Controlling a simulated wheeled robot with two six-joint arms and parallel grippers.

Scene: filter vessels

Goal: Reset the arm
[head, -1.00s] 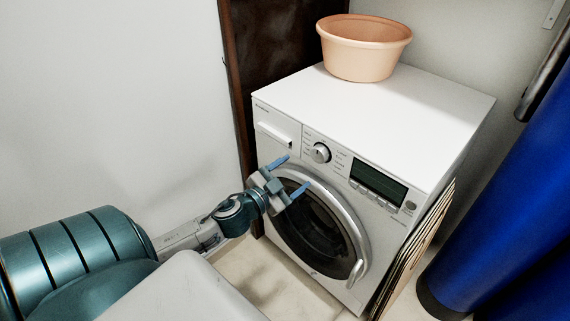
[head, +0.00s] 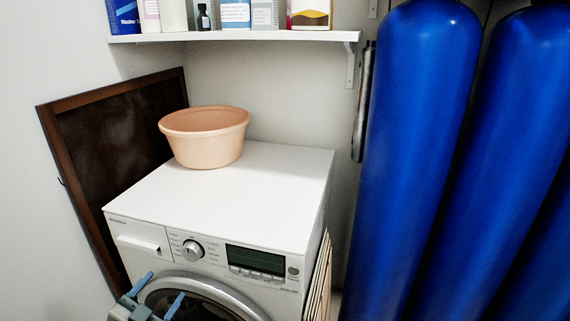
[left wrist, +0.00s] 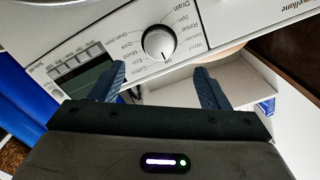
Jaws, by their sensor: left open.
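My left gripper (head: 160,292) is at the lower left of the head view, in front of the washing machine's door. It is open, with its two blue fingers apart and nothing between them. In the left wrist view the fingers (left wrist: 154,88) point toward the machine's control panel, with the round dial (left wrist: 159,42) between and beyond them. Most of my left arm is below the head view. My right gripper is not in view.
The white washing machine (head: 250,200) has a peach tub (head: 205,140) on top. Tall blue cylinders (head: 415,150) stand at the right. A shelf (head: 240,36) with bottles and boxes hangs above. A dark framed panel (head: 90,150) leans at the left.

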